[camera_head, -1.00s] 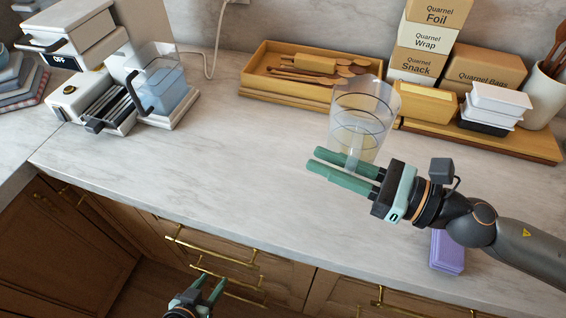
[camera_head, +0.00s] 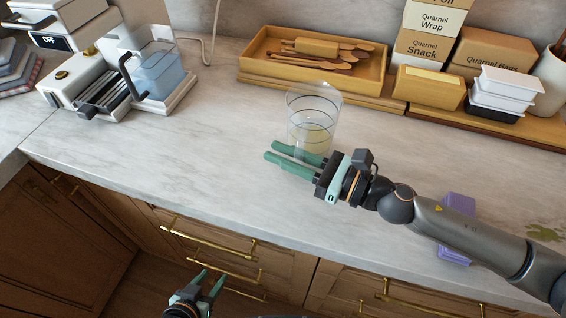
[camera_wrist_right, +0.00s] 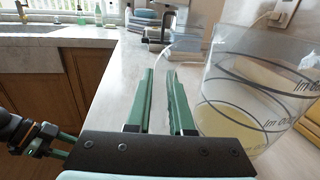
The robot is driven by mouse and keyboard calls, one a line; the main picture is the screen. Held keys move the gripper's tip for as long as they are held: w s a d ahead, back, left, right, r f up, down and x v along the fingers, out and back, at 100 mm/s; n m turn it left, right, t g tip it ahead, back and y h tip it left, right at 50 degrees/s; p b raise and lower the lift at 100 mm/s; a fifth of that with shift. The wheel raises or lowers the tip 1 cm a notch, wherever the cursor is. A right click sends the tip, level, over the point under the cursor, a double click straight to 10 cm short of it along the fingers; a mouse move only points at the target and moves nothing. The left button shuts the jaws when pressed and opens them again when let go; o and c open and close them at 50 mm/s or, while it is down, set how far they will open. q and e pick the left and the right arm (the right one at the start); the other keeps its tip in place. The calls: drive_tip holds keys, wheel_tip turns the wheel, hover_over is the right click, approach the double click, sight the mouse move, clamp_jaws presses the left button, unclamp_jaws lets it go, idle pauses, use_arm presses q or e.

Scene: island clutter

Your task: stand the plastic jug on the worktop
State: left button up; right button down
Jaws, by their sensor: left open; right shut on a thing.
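The plastic jug (camera_head: 313,112) is clear, with dark rings around it, and stands upright at the middle of the worktop (camera_head: 215,130). My right gripper (camera_head: 283,152) reaches in from the right on the jug's near side. It is shut on the jug's clear handle, which shows thinly between the green fingers (camera_wrist_right: 160,100) in the right wrist view. The jug's body (camera_wrist_right: 245,95) is right of the fingers there, with printed marks. I cannot tell whether its base touches the worktop. My left gripper (camera_head: 212,284) is open and empty, low in front of the drawers.
A wooden tray (camera_head: 250,68) of utensils is behind the jug. Boxes (camera_head: 420,48) and white tubs (camera_head: 505,85) are at the back right. A purple block (camera_head: 458,207) lies by my right arm. The worktop left of the jug is clear.

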use_arm(q)
drive_tip(key=shift+f, duration=0.4)
use_arm(e)
drive_tip(key=shift+f, duration=0.25)
drive_tip(key=shift+f, duration=0.15)
drive_tip(key=c, duration=1.2)
unclamp_jaws()
drive_tip(key=shift+f, duration=0.15)
drive_tip(key=shift+c, duration=0.2)
use_arm(q)
drive_tip(key=shift+f, duration=0.1)
use_arm(e)
drive_tip(key=o, duration=0.4)
drive_tip(key=shift+o, duration=0.2)
